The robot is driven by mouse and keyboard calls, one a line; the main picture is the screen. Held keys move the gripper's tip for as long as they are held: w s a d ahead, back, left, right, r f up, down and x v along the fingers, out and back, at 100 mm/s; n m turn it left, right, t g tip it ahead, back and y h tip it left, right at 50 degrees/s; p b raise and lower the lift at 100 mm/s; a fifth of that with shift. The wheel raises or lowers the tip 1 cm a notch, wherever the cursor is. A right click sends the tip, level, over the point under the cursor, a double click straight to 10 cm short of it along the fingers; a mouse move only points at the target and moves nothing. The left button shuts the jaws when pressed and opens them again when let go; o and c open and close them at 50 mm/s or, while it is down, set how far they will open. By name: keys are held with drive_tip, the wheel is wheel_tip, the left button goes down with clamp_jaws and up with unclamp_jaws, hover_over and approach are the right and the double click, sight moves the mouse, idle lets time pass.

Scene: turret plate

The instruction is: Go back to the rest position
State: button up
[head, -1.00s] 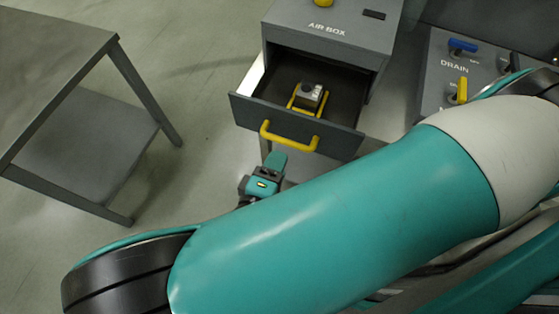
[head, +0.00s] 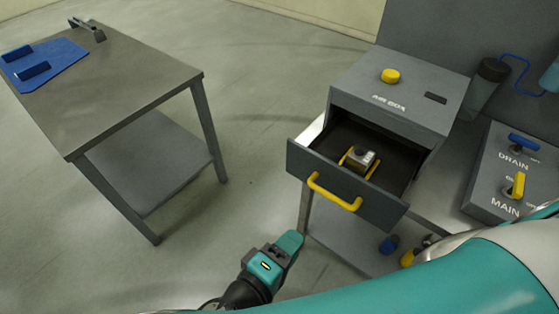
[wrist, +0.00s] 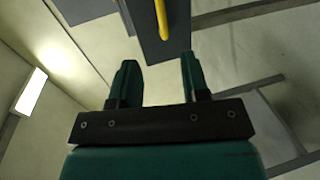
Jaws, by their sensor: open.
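My gripper (head: 290,243) is low in the head view, in front of and below the open drawer, apart from its handle. In the wrist view my gripper (wrist: 158,75) shows two teal fingers spread apart with nothing between them. The drawer front (head: 318,168) with its yellow handle (head: 333,194) stands pulled out of the AIR BOX cabinet (head: 425,95). The handle (wrist: 161,18) also shows beyond the fingers in the wrist view. A small grey block (head: 362,160) sits inside the drawer between yellow rails.
A grey metal table (head: 140,85) at left bears a blue mat (head: 45,60) and a metal piece. A yellow button (head: 390,76) tops the cabinet. The valve panel (head: 490,180) with DRAIN and MAIN handles is at right. Floor between table and cabinet is clear.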

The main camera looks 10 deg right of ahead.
drive_tip(key=w+d+r+m+g+y+b, duration=0.2)
drive_tip(key=w+d+r+g+y+b, duration=0.2)
drive_tip(key=w+r+g+y, duration=0.5)
drive_tip(key=s+d+r+y+b, duration=0.1)
drive_tip(key=s+d+r+y, duration=0.1)
drive_tip(key=r, duration=0.4)
drive_tip(key=s+d+r+g+y+b, duration=0.1)
drive_tip(key=s+d+r+y+b, duration=0.1)
drive_tip(key=s+d+r+y, duration=0.1)
drive_tip(key=s+r+y, duration=0.1)
drive_tip(key=s+r, duration=0.1)
drive_tip(key=s, duration=0.1)
drive_tip(key=shift+s+r+n+y, duration=0.2)
drive_tip(key=shift+r+n+y, duration=0.1)
drive_tip(key=shift+r+y, duration=0.1)
